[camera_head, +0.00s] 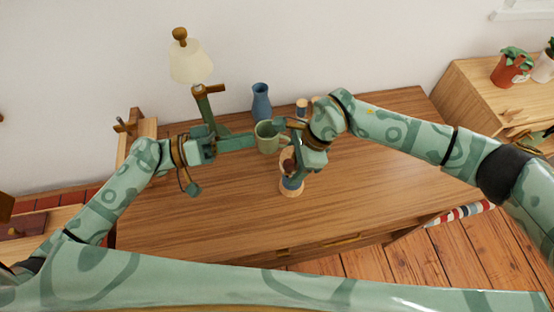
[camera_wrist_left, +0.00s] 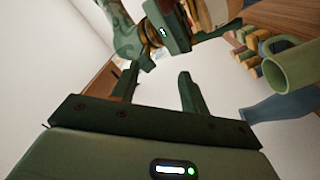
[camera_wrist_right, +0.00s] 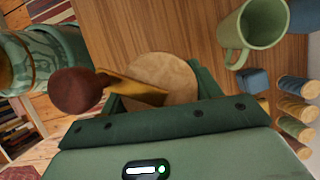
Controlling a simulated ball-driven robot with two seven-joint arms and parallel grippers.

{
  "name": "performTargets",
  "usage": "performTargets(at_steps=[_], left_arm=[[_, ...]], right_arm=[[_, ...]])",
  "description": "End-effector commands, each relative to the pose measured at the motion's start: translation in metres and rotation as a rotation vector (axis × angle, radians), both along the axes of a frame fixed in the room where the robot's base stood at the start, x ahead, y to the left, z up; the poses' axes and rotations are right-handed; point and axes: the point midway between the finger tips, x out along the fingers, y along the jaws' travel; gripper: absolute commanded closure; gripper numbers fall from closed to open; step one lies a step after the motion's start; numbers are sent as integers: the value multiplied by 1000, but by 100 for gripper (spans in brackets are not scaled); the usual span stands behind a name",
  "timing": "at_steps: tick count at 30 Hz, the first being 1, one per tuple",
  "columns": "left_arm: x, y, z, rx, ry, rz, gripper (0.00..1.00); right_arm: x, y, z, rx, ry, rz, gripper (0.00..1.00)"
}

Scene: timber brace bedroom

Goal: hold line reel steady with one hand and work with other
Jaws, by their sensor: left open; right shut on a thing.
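The line reel (camera_head: 291,191) is a wooden spool with blue line, upright on the desk right of the middle. In the right wrist view its round wooden top (camera_wrist_right: 162,72) has a tan crank arm (camera_wrist_right: 135,88) with a dark red knob (camera_wrist_right: 76,90). My right gripper (camera_head: 294,170) is shut on the reel from above, its fingers on either side, partly hiding it. My left gripper (camera_head: 240,141) is open and empty, left of the reel and apart from it. In the left wrist view its two fingers (camera_wrist_left: 158,82) stand apart with nothing between them.
A green mug (camera_head: 267,138) stands close behind the reel, near my left fingertips. A blue vase (camera_head: 261,102), small spools (camera_head: 302,106) and a lamp (camera_head: 190,65) stand farther back. The desk (camera_head: 200,215) is clear at the front and left.

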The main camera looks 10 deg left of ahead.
Motion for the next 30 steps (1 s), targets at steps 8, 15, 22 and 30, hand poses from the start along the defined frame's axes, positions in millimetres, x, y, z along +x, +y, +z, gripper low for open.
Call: performTargets(at_steps=[8, 15, 22, 30], left_arm=[[7, 25, -13, -150, 856, -143, 55], [-11, 39, -33, -261, 1643, -198, 55], [-23, 41, -35, -314, 2148, -214, 55], [-25, 30, -35, -330, 2329, -198, 55]], right_arm=[[0, 0, 1, 1, -1, 0, 68], [0, 0, 1, 1, -1, 0, 68], [0, 0, 1, 1, -1, 0, 68], [0, 0, 1, 1, -1, 0, 68]])
